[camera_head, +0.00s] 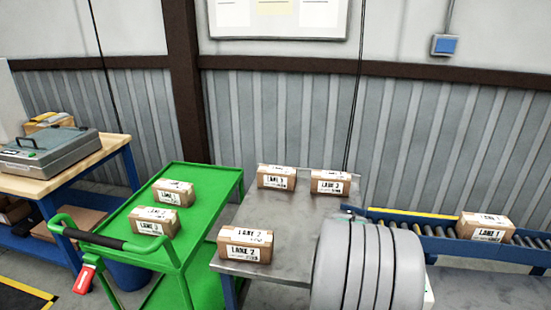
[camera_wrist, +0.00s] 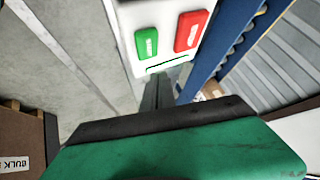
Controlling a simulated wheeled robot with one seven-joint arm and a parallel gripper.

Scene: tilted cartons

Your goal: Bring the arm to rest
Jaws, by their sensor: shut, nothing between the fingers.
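My arm (camera_head: 368,268) shows in the head view as grey rounded segments at the lower right, in front of the grey table's right side. My gripper is hidden in that view. In the wrist view, a green body with a black edge fills the bottom, and the narrow dark fingers of my gripper (camera_wrist: 158,92) show above it, shut and empty. They point toward a white control box (camera_wrist: 165,35) with a green and a red button. I cannot tell whether they touch it.
Three cartons stand on the grey table (camera_head: 285,215), two on the green cart (camera_head: 190,225). Another carton (camera_head: 485,228) is on the blue-railed roller conveyor (camera_head: 445,240) at right. A workbench (camera_head: 85,165) is at left. A brown "BULK" box (camera_wrist: 25,140) is left in the wrist view.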

